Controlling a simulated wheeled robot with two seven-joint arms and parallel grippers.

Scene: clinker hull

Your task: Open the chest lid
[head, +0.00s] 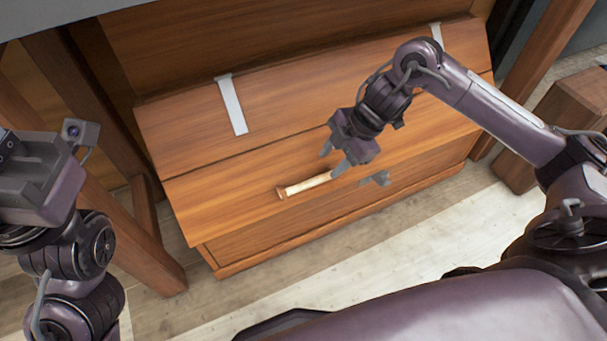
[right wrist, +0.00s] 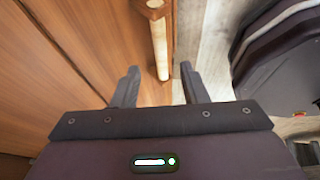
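The wooden chest (head: 235,255) stands in front of me with its lid (head: 290,110) down. A pale bar handle (head: 306,186) is fixed along the lid's front part; it also shows in the right wrist view (right wrist: 160,45). My right gripper (head: 333,162) is open at the handle's right end. In the right wrist view its two fingers (right wrist: 158,82) are apart, with the handle's end showing between them; I see no grip on it. My left gripper (head: 40,180) is at the left edge, away from the chest; its fingers do not show clearly.
Two pale metal straps (head: 232,104) lie across the back of the lid. A grey metal piece (head: 376,179) is near the chest's front edge. Wooden posts (head: 150,240) stand beside the chest. A wooden block (head: 565,110) is at the right. Plank floor lies in front.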

